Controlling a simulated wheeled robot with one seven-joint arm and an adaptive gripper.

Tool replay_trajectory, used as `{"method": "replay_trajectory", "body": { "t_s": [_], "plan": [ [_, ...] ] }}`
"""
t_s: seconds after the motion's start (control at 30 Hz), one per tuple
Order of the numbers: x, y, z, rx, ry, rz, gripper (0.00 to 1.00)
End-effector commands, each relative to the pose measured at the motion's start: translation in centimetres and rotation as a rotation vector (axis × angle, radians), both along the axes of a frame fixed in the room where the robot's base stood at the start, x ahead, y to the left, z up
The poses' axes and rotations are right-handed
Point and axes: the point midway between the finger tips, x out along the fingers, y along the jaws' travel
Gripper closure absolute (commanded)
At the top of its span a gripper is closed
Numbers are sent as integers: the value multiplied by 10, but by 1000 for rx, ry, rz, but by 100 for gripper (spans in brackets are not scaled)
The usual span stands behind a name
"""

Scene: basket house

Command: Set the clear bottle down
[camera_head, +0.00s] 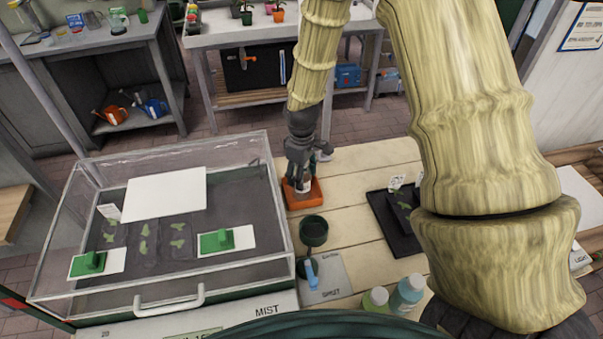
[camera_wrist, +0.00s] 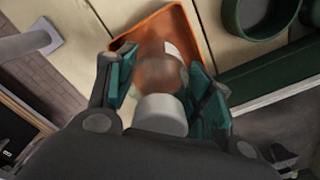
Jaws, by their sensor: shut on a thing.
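The clear bottle (camera_wrist: 160,72) has a grey-white cap and sits between the two green-padded fingers of my gripper (camera_wrist: 168,90) in the wrist view. My gripper is shut on it. In the head view my gripper (camera_head: 302,165) points down over an orange tray (camera_head: 302,199), and a small part of the bottle (camera_head: 303,184) shows below the fingers. The orange tray also shows behind the bottle in the wrist view (camera_wrist: 189,20). The bottle's base is over or in the tray; I cannot tell whether it touches the tray floor.
A clear-walled propagation box (camera_head: 170,290) stands left of the orange tray. A dark green pot (camera_head: 313,231) is just in front of the tray. A black tray (camera_head: 391,222) lies to the right. Two capped bottles (camera_head: 408,291) stand near the front edge. Bare wood shows between tray and black tray.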

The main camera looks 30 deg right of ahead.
Motion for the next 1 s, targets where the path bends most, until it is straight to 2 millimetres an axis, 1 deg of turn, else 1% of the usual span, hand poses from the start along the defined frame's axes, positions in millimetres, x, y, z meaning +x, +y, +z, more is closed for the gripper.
{"method": "replay_trajectory", "body": {
  "t_s": [0.07, 0.1, 0.17, 0.2, 0.23, 0.5, 0.67, 0.83, 1.0],
  "plan": [
    [0, 0, -2, 0, 0, 0, 72],
    [0, 0, -3, 0, 0, 0, 47],
    [0, 0, -2, 0, 0, 0, 36],
    [0, 0, -2, 0, 0, 0, 28],
    [0, 0, -2, 0, 0, 0, 27],
    [0, 0, -2, 0, 0, 0, 27],
    [0, 0, 2, 0, 0, 0, 27],
    [1, 0, 16, 0, -2, 0, 27],
    [1, 0, 37, 0, -4, 0, 27]
  ]
}}
